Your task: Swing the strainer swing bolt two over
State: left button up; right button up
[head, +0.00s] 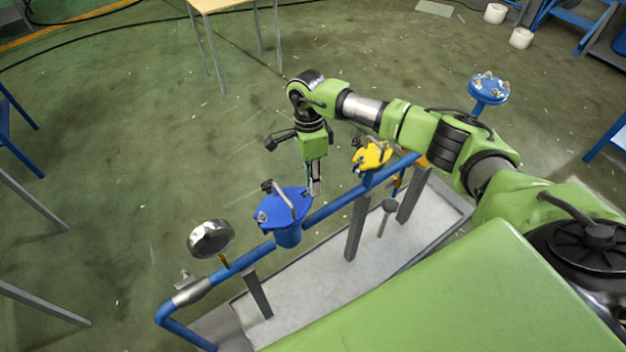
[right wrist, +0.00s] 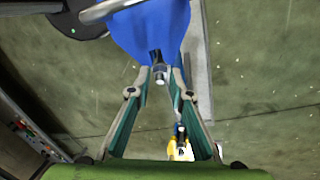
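The blue strainer (head: 284,207) stands on the blue pipe in the head view, with a grey handle bar and small metal bolts around its cover. In the right wrist view the blue strainer (right wrist: 152,32) fills the top middle. A small metal swing bolt (right wrist: 160,76) at its near edge lies between the tips of my right gripper (right wrist: 162,76). The fingers look open, with a gap beside the bolt. In the head view my right gripper (head: 315,190) points down at the cover's right edge. My left gripper is not in view.
A yellow valve part (head: 372,157) sits on the pipe to the right, and a round gauge (head: 211,238) stands to the left. A blue flange (head: 488,88) is at the upper right. The floor behind the pipe is clear up to a wooden-topped table (head: 232,5).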

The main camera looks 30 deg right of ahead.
grip_shut()
jog(key=shift+a, duration=0.15)
jog(key=shift+a+r+h, duration=0.15)
jog(key=shift+a+h, duration=0.2)
jog(key=shift+h, duration=0.35)
jog(key=shift+s+a+h+b, duration=0.1)
jog(key=shift+a+h+b, duration=0.2)
jog(key=shift+a+h, duration=0.25)
jog(key=shift+s+a+t+h+b, duration=0.1)
jog(key=shift+a+t+h+b, duration=0.1)
jog(key=shift+a+h+b, duration=0.45)
jog(key=shift+s+a+t+h+b, duration=0.1)
jog(key=shift+a+t+h+b, duration=0.15)
jog(key=shift+h, duration=0.65)
jog(key=shift+r, duration=0.1)
